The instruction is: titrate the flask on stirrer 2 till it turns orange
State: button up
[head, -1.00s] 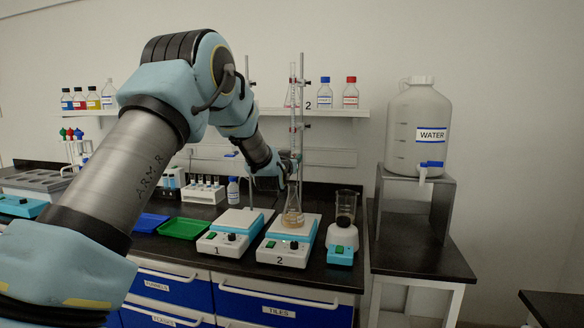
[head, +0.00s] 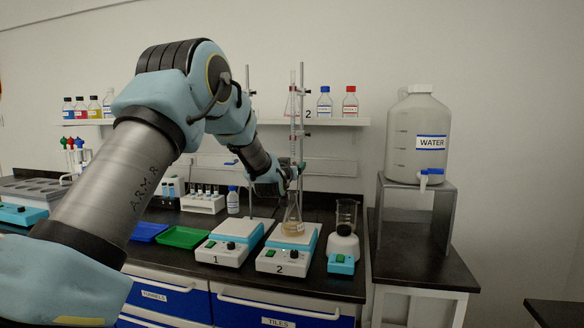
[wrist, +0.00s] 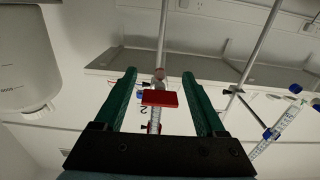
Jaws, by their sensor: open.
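A conical flask (head: 293,226) with a little pale tan liquid stands upright on the white plate of stirrer 2 (head: 284,260). A clear burette (head: 293,110) hangs upright above it on a stand rod (head: 301,90). In the wrist view, a red tap handle (wrist: 160,98) lies crosswise in front of the burette (wrist: 155,121). My gripper (wrist: 160,78) has its two green fingers apart, one on each side of the red handle, with gaps visible. In the head view my gripper (head: 297,172) is just above the flask, at the lower burette, and partly hides it.
Stirrer 1 (head: 228,252) stands to the left, with a second stand rod behind it. A dark-topped device with a glass beaker (head: 345,215) stands close on the right. A shelf (head: 335,122) with bottles runs behind. The water tank (head: 418,145) stands farther right.

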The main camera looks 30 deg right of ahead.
jog(key=b+v, duration=0.4)
jog(key=v, duration=0.6)
jog(key=shift+s+a, duration=0.3)
jog(key=s+a+f+n+g+y, duration=0.15)
jog(key=a+f+y, duration=0.4)
jog(key=a, duration=0.75)
jog(key=a+f+n+g+y, duration=0.25)
jog(key=a+f, duration=0.55)
jog(key=a, duration=0.6)
jog(key=s+a+f+n+g+y, duration=0.1)
jog(key=s+a+f+g+y, duration=0.1)
jog(key=s+a, duration=0.7)
jog(key=s+a+f+n+g+y, duration=0.2)
jog(key=s+a+f+g, duration=0.3)
jog(key=s+a, duration=0.4)
jog(key=shift+s+a+f+g, duration=0.3)
jog(key=shift+s+f, duration=0.1)
jog(key=shift+s, duration=0.15)
